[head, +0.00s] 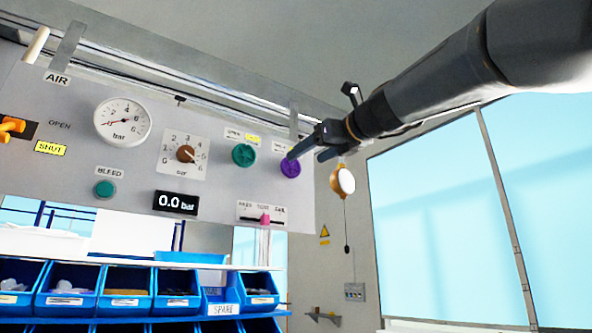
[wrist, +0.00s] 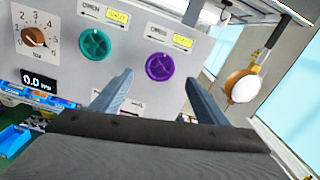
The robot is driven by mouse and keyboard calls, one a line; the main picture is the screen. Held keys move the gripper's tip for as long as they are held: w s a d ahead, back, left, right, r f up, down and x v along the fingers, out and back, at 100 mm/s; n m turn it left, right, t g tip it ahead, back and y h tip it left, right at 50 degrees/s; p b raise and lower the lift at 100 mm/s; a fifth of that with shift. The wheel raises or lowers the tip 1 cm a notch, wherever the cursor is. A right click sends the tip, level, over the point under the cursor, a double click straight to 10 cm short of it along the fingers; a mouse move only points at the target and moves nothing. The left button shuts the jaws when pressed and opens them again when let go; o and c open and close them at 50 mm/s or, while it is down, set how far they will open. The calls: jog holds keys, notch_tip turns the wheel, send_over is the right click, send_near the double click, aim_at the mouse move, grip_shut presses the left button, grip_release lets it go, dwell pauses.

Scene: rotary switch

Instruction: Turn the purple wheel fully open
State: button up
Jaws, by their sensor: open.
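The purple wheel (head: 290,167) is a small round handwheel at the right end of the grey panel (head: 60,178). In the wrist view the purple wheel (wrist: 159,66) shows whole, with a yellow tag above it and an OPEN label beside that tag. My gripper (head: 306,152) is in front of the panel at the purple wheel, coming from the upper right. In the wrist view my gripper (wrist: 152,88) has its two fingers spread, with the purple wheel showing between and beyond them. Nothing is between the fingers. I cannot tell whether a finger touches the wheel.
A green wheel (head: 243,155) is left of the purple one. A brown selector knob (head: 185,153), a gauge (head: 122,121) and a pink slider (head: 265,218) share the panel. A round white-faced lamp or bell (head: 343,181) hangs to the right. Blue bins (head: 124,301) stand below.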

aim_at(292, 166)
jog(key=p+x, duration=0.2)
jog(key=x, duration=0.5)
jog(key=shift+w+a, duration=0.15)
jog(key=shift+w, duration=0.1)
jog(key=c, duration=1)
jog(key=shift+c, duration=0.2)
